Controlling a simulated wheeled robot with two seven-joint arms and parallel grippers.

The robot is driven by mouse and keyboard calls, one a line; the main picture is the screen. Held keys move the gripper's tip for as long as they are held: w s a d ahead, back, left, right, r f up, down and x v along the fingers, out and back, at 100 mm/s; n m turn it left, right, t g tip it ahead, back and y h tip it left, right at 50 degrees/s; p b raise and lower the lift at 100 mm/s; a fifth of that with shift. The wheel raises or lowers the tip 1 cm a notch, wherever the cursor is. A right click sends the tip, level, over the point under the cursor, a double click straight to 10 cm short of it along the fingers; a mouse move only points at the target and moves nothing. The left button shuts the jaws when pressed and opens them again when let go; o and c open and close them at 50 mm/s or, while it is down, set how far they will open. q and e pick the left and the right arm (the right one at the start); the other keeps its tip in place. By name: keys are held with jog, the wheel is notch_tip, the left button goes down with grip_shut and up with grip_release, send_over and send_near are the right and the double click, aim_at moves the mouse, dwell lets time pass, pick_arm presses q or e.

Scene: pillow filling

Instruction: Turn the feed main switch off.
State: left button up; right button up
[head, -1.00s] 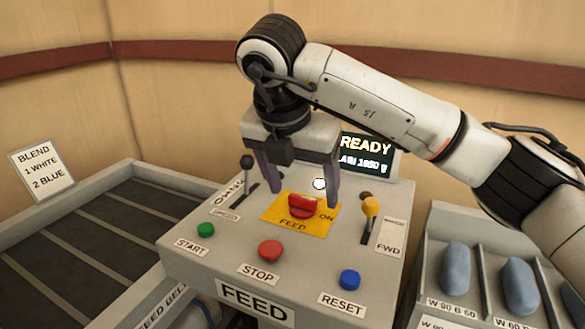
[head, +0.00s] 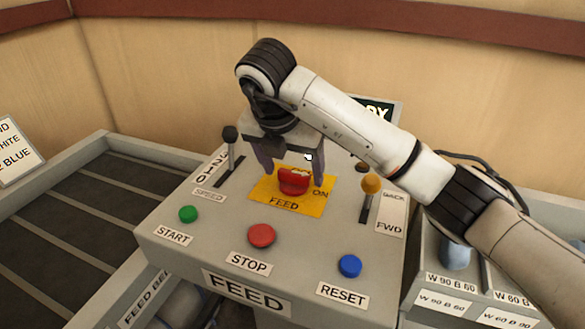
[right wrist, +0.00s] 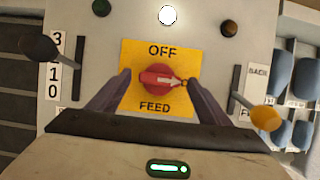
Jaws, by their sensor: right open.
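The feed main switch (head: 294,181) is a red rotary knob on a yellow plate (head: 262,196) on the grey FEED console. In the right wrist view the knob (right wrist: 160,78) has a white arrow pointing right, with OFF printed above it and FEED below. In the head view, ON shows at the plate's right. My right gripper (head: 291,178) is open, with one finger on each side of the knob. In the right wrist view its fingers (right wrist: 157,90) stand apart from the knob, left and right of it. My left gripper is not in view.
Green START (head: 188,214), red STOP (head: 261,235) and blue RESET (head: 349,265) buttons line the console's front. A black speed lever (head: 231,146) stands left of the switch, a yellow-knobbed lever (head: 371,184) right. A slatted conveyor (head: 60,210) lies left, bins right.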

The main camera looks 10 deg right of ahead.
jog(key=shift+w+f, duration=0.1)
jog(key=shift+f, duration=0.15)
jog(key=c, duration=1)
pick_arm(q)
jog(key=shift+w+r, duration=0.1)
pick_arm(e)
jog(key=shift+c, duration=0.2)
